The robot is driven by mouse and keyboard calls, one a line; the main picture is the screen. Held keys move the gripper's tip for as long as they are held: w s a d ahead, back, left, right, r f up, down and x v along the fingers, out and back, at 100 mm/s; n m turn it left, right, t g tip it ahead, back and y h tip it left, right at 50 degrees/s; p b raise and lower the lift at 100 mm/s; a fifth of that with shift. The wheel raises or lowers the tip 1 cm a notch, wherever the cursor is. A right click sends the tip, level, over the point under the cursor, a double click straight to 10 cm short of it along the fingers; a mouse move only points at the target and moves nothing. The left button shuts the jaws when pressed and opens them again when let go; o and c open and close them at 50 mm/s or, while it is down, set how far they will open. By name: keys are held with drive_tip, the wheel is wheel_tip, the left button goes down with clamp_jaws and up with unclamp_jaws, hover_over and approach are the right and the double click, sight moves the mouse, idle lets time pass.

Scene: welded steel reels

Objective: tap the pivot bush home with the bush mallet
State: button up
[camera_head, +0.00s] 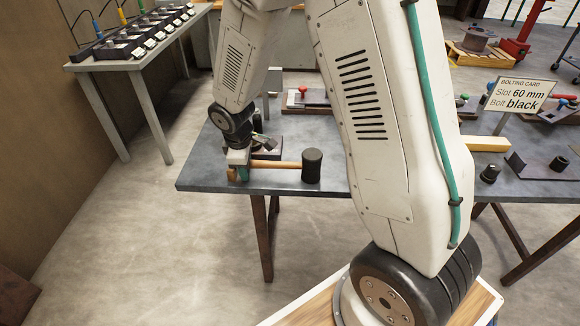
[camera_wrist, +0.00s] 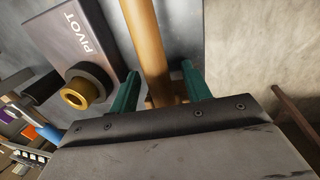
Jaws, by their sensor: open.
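The bush mallet lies on the grey table, its black head (camera_head: 312,166) to the right and its wooden handle (camera_head: 276,164) running left to my gripper (camera_head: 240,173). In the wrist view, the handle (camera_wrist: 147,45) passes between the two green fingers of my gripper (camera_wrist: 160,68). The fingers are open, with a gap on each side of the handle. A dark block marked PIVOT (camera_wrist: 62,40) is left of the handle. The brass pivot bush (camera_wrist: 78,93) shows at a dark round collar by this block. In the head view my gripper and wrist partly hide that area.
The grey table (camera_head: 205,173) has its near edge close to my gripper. A sign (camera_head: 520,96) reads slot 60 mm, bolt black. A yellow bar (camera_head: 485,144) and a dark peg (camera_head: 490,173) are on the right. A side bench (camera_head: 130,62) holds several dark boxes.

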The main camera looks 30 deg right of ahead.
clamp_jaws()
drive_tip(key=shift+r, duration=3.55)
